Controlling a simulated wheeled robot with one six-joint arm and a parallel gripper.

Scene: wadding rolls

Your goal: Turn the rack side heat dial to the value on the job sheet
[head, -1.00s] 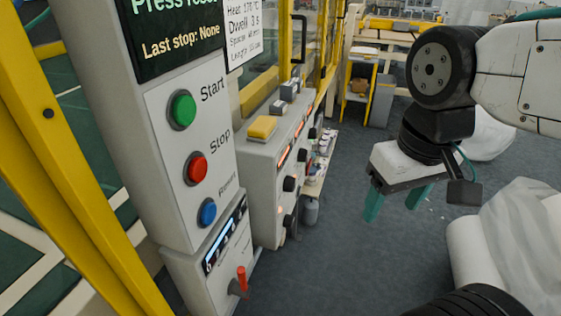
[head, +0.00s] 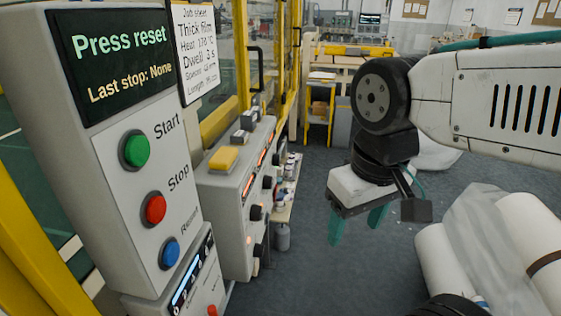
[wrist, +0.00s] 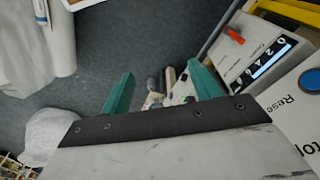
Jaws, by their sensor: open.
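The job sheet (head: 198,50) hangs right of the screen in the head view; its heat line reads about 170 °C. A grey control box (head: 222,208) stands behind the start/stop panel. Its side face carries several black dials (head: 256,212) beside orange-lit displays; I cannot read which is the rack side heat dial or its setting. My gripper (head: 355,230) hangs to the right of the box, clear of it, with teal fingers apart and empty. The fingers also show in the wrist view (wrist: 162,72), with nothing between them.
The near panel has a "Press reset" screen (head: 115,52) and green (head: 135,150), red (head: 154,209) and blue (head: 170,253) buttons. A red lever (wrist: 235,36) shows in the wrist view. Wrapped white rolls (head: 490,250) lie at right. Grey floor (head: 320,285) is open between.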

